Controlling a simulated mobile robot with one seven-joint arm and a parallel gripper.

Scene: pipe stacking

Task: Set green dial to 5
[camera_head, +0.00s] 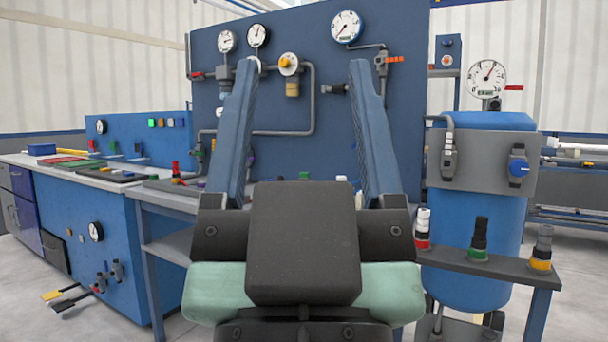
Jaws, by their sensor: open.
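My gripper (303,64) fills the middle of the view, with its two blue fingers wide apart, pointing up and away toward the blue panel. Nothing is between the fingertips. No dial that is clearly green can be made out. Green parts in view are a black fitting with a green ring (478,254) on the right-hand shelf, a small green piece (304,176) low between the fingers, and a small green square (152,123) on the left panel. My gripper touches none of them. Its fingers and body hide part of the panel and bench.
A tall blue panel (285,25) carries round white gauges, grey pipes and a yellowish valve (289,64). A blue tank (478,210) with a gauge (486,78) stands right. A grey shelf (497,268) holds several fittings. A workbench (55,165) runs along the left.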

